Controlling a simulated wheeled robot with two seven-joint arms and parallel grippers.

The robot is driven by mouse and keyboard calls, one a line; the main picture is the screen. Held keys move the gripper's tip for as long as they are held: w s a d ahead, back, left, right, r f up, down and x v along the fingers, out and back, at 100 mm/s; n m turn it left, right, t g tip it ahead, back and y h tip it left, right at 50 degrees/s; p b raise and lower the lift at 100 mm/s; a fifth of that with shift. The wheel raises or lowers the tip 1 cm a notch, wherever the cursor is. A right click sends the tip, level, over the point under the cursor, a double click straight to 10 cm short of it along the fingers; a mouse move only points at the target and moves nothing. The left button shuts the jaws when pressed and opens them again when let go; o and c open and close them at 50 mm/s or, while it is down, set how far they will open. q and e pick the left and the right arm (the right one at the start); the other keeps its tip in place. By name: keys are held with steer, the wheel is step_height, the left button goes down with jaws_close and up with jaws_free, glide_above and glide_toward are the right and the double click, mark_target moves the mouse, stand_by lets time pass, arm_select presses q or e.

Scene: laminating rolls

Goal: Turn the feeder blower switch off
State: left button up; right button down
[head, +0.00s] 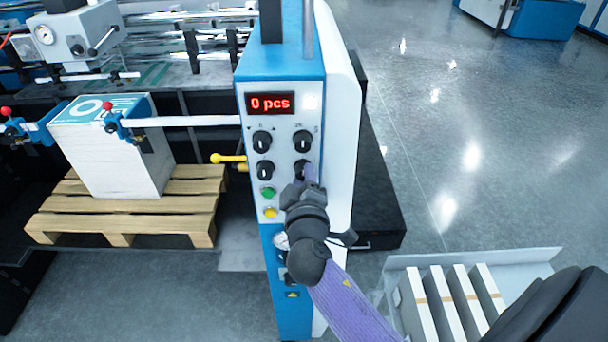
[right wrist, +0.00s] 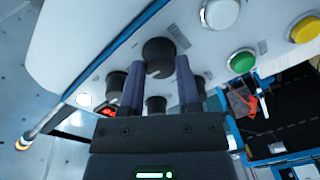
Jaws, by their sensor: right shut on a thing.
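The control panel (head: 283,118) on the blue and white machine post carries several black rotary knobs below a red display reading "0 pcs". My right gripper (head: 306,180) reaches up to the lower right knob (head: 300,168), which it partly covers. In the right wrist view, the purple fingers of my right gripper (right wrist: 160,64) stand on either side of a black knob (right wrist: 158,50), shut on it. More knobs show behind and beside the fingers. The labels are too small to tell which knob is the feeder blower switch. My left gripper is not in view.
A green button (head: 268,193) and a yellow button (head: 271,213) sit below the knobs. A yellow lever (head: 228,158) sticks out left of the panel. A paper stack (head: 110,160) rests on a wooden pallet (head: 130,228). Open floor (head: 470,130) lies to the right.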

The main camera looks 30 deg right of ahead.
steer(key=shift+n, duration=0.6)
steer(key=shift+c, duration=1.6)
jaws_free()
steer(key=b+v, duration=0.2)
steer(key=v, duration=0.8)
